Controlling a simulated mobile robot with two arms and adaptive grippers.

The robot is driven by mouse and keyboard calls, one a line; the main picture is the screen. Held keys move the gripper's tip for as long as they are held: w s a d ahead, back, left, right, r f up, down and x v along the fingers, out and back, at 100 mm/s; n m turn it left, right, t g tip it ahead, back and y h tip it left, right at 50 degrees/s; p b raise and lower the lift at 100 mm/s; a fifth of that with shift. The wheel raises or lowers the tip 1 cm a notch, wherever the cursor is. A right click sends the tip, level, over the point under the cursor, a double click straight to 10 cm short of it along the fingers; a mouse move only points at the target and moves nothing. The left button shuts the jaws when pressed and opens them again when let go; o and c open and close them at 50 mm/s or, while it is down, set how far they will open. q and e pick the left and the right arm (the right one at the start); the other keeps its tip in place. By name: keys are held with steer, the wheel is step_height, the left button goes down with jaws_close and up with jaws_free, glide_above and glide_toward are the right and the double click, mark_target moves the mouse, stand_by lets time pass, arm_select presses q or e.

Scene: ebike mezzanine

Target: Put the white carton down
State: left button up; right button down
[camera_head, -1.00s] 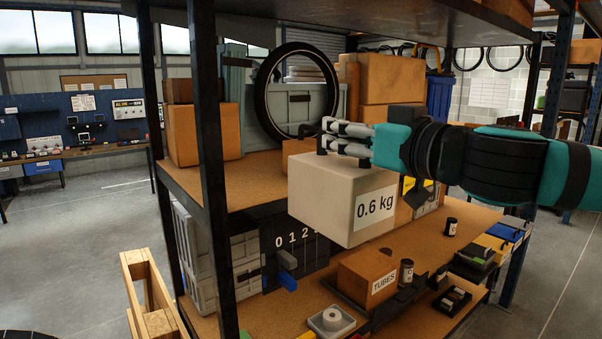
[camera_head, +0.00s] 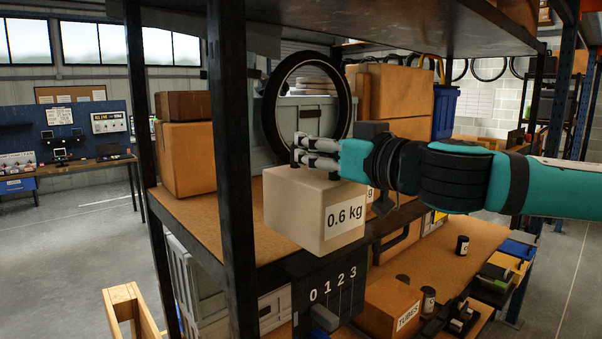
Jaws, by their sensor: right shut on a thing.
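The white carton (camera_head: 291,212), labelled "0.6 kg", is held by my right gripper (camera_head: 306,152). The fingers lie across the carton's top and are shut on it; the arm comes in from the right. The carton looks upright, at the front edge of the upper cork-topped shelf (camera_head: 205,222) of the rack. Its underside is hidden, so I cannot tell whether it touches the shelf. My left gripper is not in view.
Brown boxes (camera_head: 187,160) stand at the shelf's left end, with a bare stretch beside them. A black wheel (camera_head: 270,128) stands behind the carton. A dark rack post (camera_head: 232,170) rises left of it. Below are a 0-3 panel (camera_head: 322,292) and a TUBES box (camera_head: 388,305).

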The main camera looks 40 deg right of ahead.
steer(key=w+d+f+p, duration=0.1)
steer(key=w+f+p, duration=0.1)
steer(key=w, duration=0.5)
steer(key=w+d+f+p, duration=0.2)
steer(key=w+p, duration=0.1)
steer(key=w, duration=0.4)
steer(key=shift+d+f, duration=0.25)
steer(key=shift+f, duration=0.15)
steer(key=shift+s+a, duration=0.1)
steer(key=shift+s, duration=0.05)
steer(key=c, duration=1.7)
jaws_free()
steer(key=shift+f, duration=0.2)
steer(key=o, duration=0.5)
steer(key=shift+c, duration=0.2)
